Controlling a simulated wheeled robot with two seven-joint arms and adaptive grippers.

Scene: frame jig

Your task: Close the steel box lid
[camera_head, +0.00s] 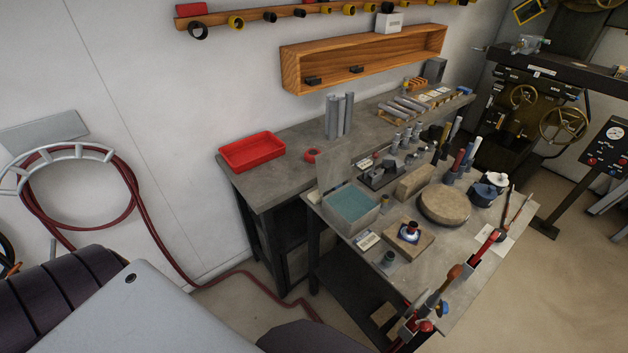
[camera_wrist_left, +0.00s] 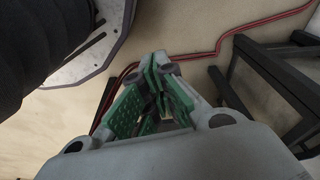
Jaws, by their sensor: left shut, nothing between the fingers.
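The steel box (camera_head: 352,229) stands on the front workbench near its left corner, with blue-green inside. Its lid (camera_head: 333,168) is open, standing upright along the box's back left edge. My left gripper (camera_wrist_left: 158,70) shows in the left wrist view, with green finger parts meeting at their tips. It is shut and empty, hanging over the floor beside dark bench legs, apart from the box. The box and lid are not in the left wrist view. My left gripper's fingers do not show in the head view, and my right gripper is in neither view.
The front workbench (camera_head: 401,274) also holds a round wooden block (camera_head: 444,205), a small wooden block with a stamp-like tool, and upright tools. A red tray (camera_head: 252,151) sits on the rear bench. A red hose (camera_head: 172,251) runs down the wall and along the floor.

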